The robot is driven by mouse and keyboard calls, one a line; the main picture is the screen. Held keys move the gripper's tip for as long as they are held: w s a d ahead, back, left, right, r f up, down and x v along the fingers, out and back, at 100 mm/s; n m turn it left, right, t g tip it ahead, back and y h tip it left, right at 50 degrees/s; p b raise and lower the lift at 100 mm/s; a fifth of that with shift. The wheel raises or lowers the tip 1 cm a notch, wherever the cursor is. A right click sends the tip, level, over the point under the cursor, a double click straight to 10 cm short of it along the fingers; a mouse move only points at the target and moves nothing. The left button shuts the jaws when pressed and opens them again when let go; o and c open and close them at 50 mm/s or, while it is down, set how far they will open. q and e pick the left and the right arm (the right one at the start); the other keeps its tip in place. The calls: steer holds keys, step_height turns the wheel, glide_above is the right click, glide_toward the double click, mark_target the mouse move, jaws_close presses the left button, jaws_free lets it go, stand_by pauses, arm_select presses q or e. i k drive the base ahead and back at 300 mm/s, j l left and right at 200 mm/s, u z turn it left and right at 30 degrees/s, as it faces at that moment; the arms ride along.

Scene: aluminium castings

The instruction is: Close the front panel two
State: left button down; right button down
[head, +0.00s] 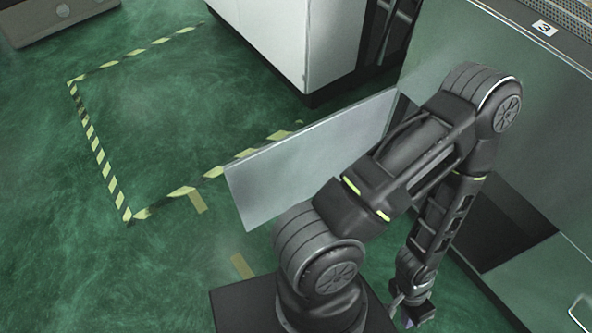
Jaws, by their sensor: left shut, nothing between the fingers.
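A flat grey panel (310,155) stands open, sticking out to the left from the front of the green-grey machine (545,130). No number shows on it, so I cannot tell whether it is panel two. A dark opening (500,225) shows low in the machine front. My left arm crosses in front of the panel and the machine, hiding part of both. My left gripper (408,312) hangs low at the bottom of the view, shut and empty, below and to the right of the open panel. My right gripper is not in view.
A label with a 3 (544,28) is on the machine's top edge. Another panel with a pale handle (580,312) is at the lower right. A white cabinet (275,40) stands at the back. Striped floor tape (97,150) marks clear green floor at left.

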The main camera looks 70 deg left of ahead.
mark_target(264, 184)
steer(key=k+j, duration=0.2)
steer(key=k, duration=0.25)
steer(key=k+j+z, duration=0.1)
steer(key=k, duration=0.35)
steer(key=k+j, duration=0.25)
steer(key=k, duration=0.15)
steer(key=k+j, duration=0.1)
steer(key=j, duration=0.3)
steer(key=k+j+z, duration=0.1)
steer(key=j, duration=0.35)
steer(key=k+j, duration=0.15)
steer(key=j, duration=0.25)
steer(key=k+j, duration=0.1)
steer(key=j, duration=0.3)
steer(key=k+j+z, duration=0.1)
steer(key=j, duration=0.3)
steer(key=i+j, duration=0.1)
steer(key=j, duration=0.3)
steer(key=i+j, duration=0.1)
steer(key=j, duration=0.3)
steer(key=i+j, duration=0.1)
steer(key=j, duration=0.3)
steer(key=z, duration=0.05)
